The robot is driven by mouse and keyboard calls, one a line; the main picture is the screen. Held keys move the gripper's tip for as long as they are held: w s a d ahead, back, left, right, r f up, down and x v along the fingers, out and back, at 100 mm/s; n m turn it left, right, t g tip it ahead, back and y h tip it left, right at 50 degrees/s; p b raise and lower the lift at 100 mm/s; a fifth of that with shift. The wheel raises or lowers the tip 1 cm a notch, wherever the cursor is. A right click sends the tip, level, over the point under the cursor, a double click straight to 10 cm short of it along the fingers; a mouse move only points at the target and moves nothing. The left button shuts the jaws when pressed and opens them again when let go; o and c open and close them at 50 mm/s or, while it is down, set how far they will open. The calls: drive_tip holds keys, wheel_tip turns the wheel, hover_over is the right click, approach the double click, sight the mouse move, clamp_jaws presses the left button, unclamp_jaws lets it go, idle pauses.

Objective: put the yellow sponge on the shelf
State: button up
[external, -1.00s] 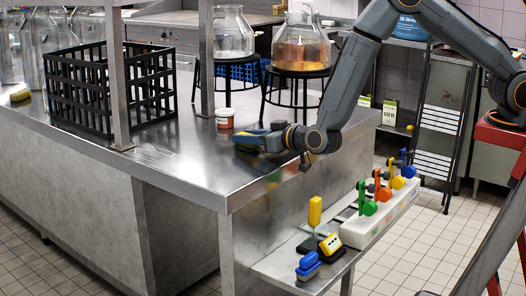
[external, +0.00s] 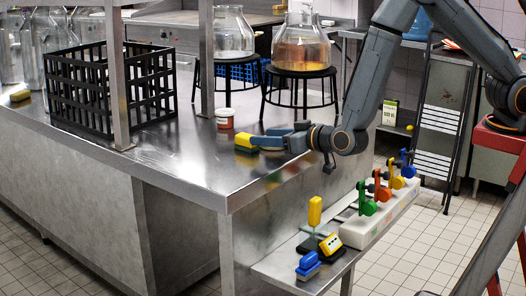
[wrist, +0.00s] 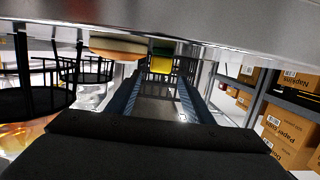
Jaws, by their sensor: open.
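The yellow sponge (external: 245,141), with a dark green side, is on or just above the steel counter near its right edge. It also shows in the wrist view (wrist: 160,65), at the far end of the gap between my fingers. My gripper (external: 262,141) is open and low over the counter, to the right of the sponge, its fingers pointing left at it. In the wrist view my gripper (wrist: 159,78) shows both fingers apart, with no visible grip on the sponge. I cannot tell which surface is the task's shelf; a low side ledge (external: 278,268) stands beside the counter.
A small red-and-white tub (external: 225,118) stands behind the sponge. A black crate (external: 80,95) and another yellow-green sponge (external: 20,96) are at left. Glass jars stand on black stools (external: 300,75) behind. The ledge holds a white rack (external: 365,232) of coloured handles. The front counter is clear.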

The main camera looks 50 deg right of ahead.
sight(247, 135)
drive_tip(key=shift+o, duration=0.5)
drive_tip(key=shift+s+r, duration=0.2)
drive_tip(key=shift+s, duration=0.9)
drive_tip(key=shift+s+r, duration=0.2)
drive_tip(key=shift+s, duration=0.9)
drive_tip(key=shift+w+b, duration=0.15)
drive_tip(key=shift+b, duration=0.25)
drive_tip(key=w+f+b, duration=0.1)
drive_tip(key=b, duration=0.1)
drive_tip(key=w+f+b, duration=0.1)
drive_tip(key=w+b, duration=0.1)
drive_tip(key=b, duration=0.1)
drive_tip(key=shift+w, duration=0.15)
drive_tip(key=shift+w+d+f, duration=0.1)
drive_tip(key=shift+w, duration=1.4)
drive_tip(key=shift+w+f+p, duration=0.2)
drive_tip(key=shift+w+p, duration=0.45)
drive_tip(key=shift+w, duration=2.05)
drive_tip(key=c, duration=1.2)
drive_tip(key=shift+r, duration=0.1)
